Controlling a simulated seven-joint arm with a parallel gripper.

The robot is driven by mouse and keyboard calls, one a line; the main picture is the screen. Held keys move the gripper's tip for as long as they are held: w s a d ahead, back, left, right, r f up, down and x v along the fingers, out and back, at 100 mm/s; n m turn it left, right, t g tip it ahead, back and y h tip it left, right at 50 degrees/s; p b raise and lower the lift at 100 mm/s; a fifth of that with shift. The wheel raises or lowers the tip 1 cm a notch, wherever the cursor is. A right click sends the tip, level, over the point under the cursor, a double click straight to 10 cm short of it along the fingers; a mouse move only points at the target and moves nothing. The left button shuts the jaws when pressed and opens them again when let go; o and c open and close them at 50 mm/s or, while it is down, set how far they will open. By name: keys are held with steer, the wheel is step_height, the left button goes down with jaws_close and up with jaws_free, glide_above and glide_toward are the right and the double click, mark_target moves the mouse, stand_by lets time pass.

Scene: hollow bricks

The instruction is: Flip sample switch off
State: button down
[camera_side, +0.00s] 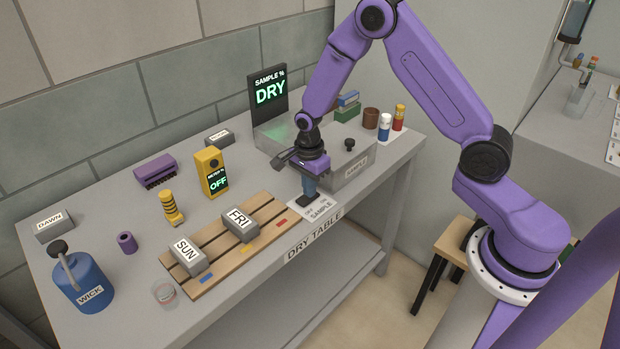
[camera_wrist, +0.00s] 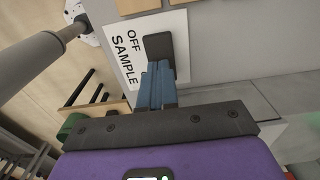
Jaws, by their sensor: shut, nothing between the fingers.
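The sample switch is a dark lever or block on a white plate marked OFF and SAMPLE (camera_side: 318,209). In the wrist view the dark switch (camera_wrist: 158,46) stands at the right end of that plate (camera_wrist: 125,42), just beyond my fingertips. My gripper (camera_side: 309,194) points down over the switch, its blue fingers shut and empty. The fingers also show in the wrist view (camera_wrist: 159,72), where their tips overlap the switch's near end; I cannot tell if they touch it. The SAMPLE % display (camera_side: 270,92) reads DRY in green.
A grey SAMPLE box (camera_side: 350,172) stands right behind my gripper. A wooden rack (camera_side: 215,262) with FRI (camera_side: 240,224) and SUN (camera_side: 188,257) bricks lies to the left. A yellow meter (camera_side: 212,172) reads OFF. A blue WICK bottle (camera_side: 84,283) stands front left.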

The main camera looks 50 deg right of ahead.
mark_target(303, 199)
step_height(303, 199, up, 14)
stand_by(0.6)
steer(key=shift+f, duration=0.1)
steer(key=shift+w+a+f, duration=0.1)
steer(key=shift+w+a, duration=0.15)
steer(key=shift+a, duration=0.7)
steer(key=shift+f, duration=0.1)
step_height(303, 199, down, 14)
steer(key=shift+r, duration=0.1)
steer(key=shift+a+f, duration=0.1)
steer(key=shift+f, duration=0.1)
stand_by(0.3)
stand_by(0.3)
steer(key=shift+d+r, duration=0.35)
steer(key=shift+d, duration=0.45)
